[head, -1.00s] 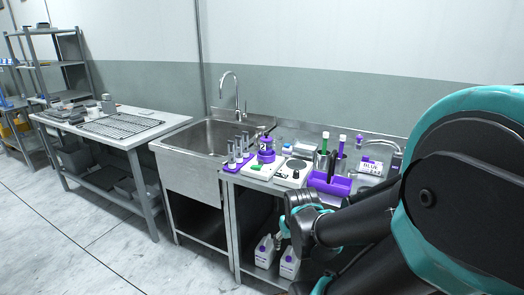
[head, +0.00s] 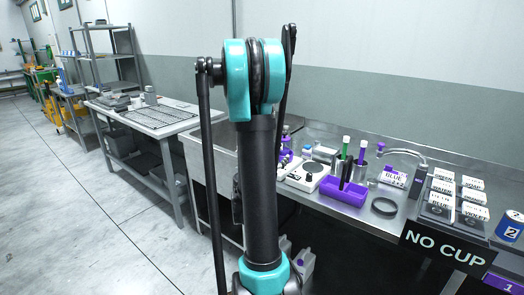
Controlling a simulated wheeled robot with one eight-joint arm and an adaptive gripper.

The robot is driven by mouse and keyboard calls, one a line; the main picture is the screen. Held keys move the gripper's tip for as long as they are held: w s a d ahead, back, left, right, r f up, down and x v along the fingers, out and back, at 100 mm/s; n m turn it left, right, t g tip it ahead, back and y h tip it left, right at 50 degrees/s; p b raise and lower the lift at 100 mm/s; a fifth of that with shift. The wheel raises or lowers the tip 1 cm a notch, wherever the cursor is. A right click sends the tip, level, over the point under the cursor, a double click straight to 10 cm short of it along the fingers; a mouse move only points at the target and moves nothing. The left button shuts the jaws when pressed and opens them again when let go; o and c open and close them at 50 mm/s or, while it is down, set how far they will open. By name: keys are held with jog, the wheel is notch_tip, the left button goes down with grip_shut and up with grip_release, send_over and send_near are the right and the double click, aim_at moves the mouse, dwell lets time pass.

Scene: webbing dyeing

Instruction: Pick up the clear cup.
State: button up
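I cannot make out a clear cup in the head view. My arm stands upright across the middle of the picture and hides part of the sink and the left end of the steel bench (head: 400,212). I cannot make out my gripper or its fingers.
The bench holds a white scale (head: 308,174), a purple tray (head: 343,191), a black ring (head: 384,206), a metal container (head: 358,173), several white labelled boxes (head: 443,187) and a blue can (head: 510,224). A "NO CUP" sign (head: 444,248) hangs at its front. The floor (head: 90,225) at left is clear.

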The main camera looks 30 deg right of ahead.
aim_at(287, 138)
jog(key=shift+n+t, duration=0.3)
jog(key=shift+n, duration=0.3)
jog(key=x, duration=0.8)
jog(key=w+x, duration=0.1)
jog(key=x, duration=0.3)
jog(key=shift+a, duration=0.3)
jog(key=shift+r+x, duration=0.15)
jog(key=shift+x, duration=1.2)
jog(key=shift+r+x, duration=0.2)
jog(key=shift+x, duration=1.15)
jog(key=shift+s+d, duration=0.1)
jog(key=shift+c, duration=0.4)
jog(key=c, duration=1.6)
